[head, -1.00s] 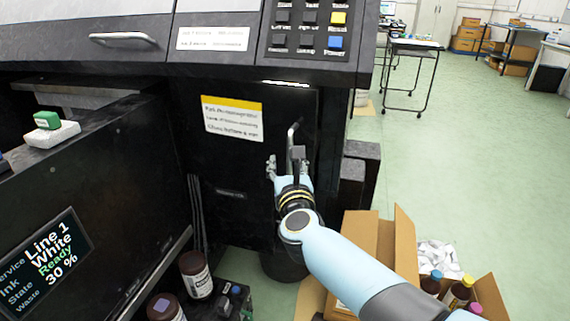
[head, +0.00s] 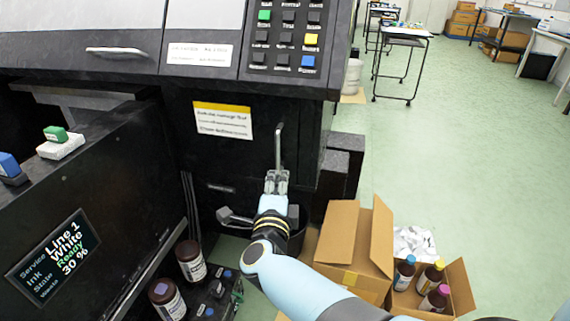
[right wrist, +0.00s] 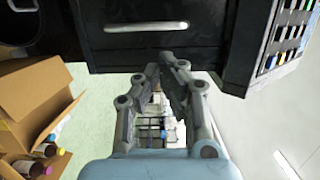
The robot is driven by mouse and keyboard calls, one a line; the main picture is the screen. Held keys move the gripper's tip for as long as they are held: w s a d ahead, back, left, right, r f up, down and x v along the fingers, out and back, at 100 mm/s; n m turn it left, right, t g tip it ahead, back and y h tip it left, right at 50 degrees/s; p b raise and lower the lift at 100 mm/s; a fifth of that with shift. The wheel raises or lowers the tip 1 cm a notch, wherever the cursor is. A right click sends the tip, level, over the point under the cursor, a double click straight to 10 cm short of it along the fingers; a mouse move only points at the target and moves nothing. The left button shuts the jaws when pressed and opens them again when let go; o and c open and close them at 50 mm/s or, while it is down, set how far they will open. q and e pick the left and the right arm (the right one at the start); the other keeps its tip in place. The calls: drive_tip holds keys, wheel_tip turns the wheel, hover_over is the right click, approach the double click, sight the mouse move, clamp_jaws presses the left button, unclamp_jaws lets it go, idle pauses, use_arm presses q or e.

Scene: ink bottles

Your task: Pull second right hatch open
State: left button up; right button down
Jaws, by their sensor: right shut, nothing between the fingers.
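The black hatch (head: 240,160) on the machine front has a yellow-and-white label and an upright metal handle (head: 279,143) near its right edge. In the right wrist view the handle (right wrist: 146,27) lies across the dark panel (right wrist: 115,52), ahead of the fingers. My right gripper (head: 277,178) is shut and empty. In the head view its fingertips appear just below the handle's lower end; in the wrist view the fingers (right wrist: 162,68) appear apart from the handle. The wrist hides the hatch's lower right part. My left gripper is not in view.
An open cardboard box (head: 350,240) and a smaller box of coloured-cap bottles (head: 434,297) stand right of my arm. Brown bottles (head: 190,262) stand at lower left. A dark panel with a screen (head: 53,258) juts out at left.

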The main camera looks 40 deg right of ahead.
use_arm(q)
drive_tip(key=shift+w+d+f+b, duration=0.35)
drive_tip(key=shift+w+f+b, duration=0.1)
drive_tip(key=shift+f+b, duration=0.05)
use_arm(e)
drive_tip(key=x, duration=0.9)
drive_tip(key=shift+d, duration=0.2)
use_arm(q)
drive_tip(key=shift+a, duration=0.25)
use_arm(e)
drive_tip(key=shift+w, duration=0.1)
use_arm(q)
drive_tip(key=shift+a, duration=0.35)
use_arm(e)
drive_tip(key=shift+a, duration=0.3)
